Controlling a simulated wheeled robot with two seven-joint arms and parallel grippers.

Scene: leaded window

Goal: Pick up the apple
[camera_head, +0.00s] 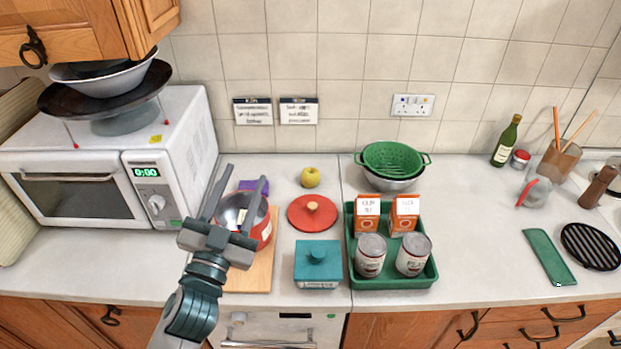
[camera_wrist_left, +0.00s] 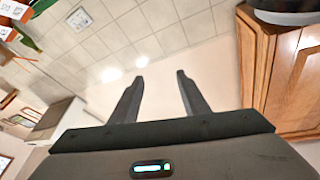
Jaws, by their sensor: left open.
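A small yellow apple (camera_head: 311,177) sits on the counter near the tiled wall in the head view, behind a round red lid. My left gripper (camera_head: 242,180) is open and empty. In the head view it appears in front of the red pot, to the left of the apple and nearer to me. The left wrist view shows its two fingers (camera_wrist_left: 160,85) spread with nothing between them, and the apple cannot be made out there. My right gripper is not in view.
The red lid (camera_head: 312,213) and a teal lidded box (camera_head: 318,265) stand in front of the apple. A red pot (camera_head: 262,235) is on a wooden board (camera_head: 262,272). A green tray (camera_head: 395,282) holds cans and cartons. A green colander (camera_head: 393,160) stands right of the apple.

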